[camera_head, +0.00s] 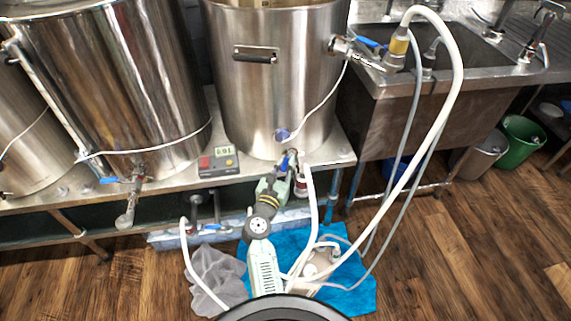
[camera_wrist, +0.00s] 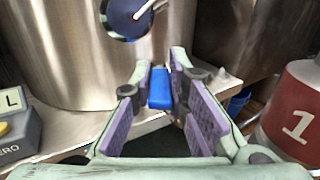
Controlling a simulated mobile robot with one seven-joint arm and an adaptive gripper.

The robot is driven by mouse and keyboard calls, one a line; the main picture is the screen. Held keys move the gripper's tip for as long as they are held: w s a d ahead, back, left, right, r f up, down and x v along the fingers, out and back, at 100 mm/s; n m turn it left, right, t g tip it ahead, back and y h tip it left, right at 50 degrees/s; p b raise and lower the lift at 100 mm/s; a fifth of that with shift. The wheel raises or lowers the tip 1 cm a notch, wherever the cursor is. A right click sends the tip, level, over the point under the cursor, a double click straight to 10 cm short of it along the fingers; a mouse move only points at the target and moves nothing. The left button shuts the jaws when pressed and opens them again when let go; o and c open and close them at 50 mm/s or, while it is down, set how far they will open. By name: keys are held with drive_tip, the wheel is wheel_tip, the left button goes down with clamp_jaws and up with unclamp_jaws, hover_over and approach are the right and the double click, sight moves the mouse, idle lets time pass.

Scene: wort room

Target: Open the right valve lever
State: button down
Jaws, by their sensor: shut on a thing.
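The right valve lever (camera_wrist: 160,90) is a small blue handle low at the front of the right steel pot (camera_head: 285,100). In the wrist view it sits between the two purple-padded fingers of my gripper (camera_wrist: 161,76), near their tips. My gripper is shut on it. In the head view my gripper (camera_head: 279,172) reaches up to the valve at the pot's base, and a bit of the blue lever (camera_head: 284,163) shows beside the fingers. The valve body is mostly hidden behind my gripper.
A grey box with a display (camera_head: 218,161) stands left of my gripper on the steel bench. A red-and-white part marked 1 (camera_wrist: 295,115) is close on the right. A white hose (camera_head: 308,205) hangs beside my arm. Another blue-levered valve (camera_head: 110,180) is at the left pot.

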drive_tip(key=c, duration=1.6)
unclamp_jaws()
drive_tip(key=shift+o, duration=0.2)
drive_tip(key=v, duration=0.7)
drive_tip(key=shift+s+a, duration=0.1)
drive_tip(key=shift+s, duration=0.15)
drive_tip(key=shift+c, duration=0.4)
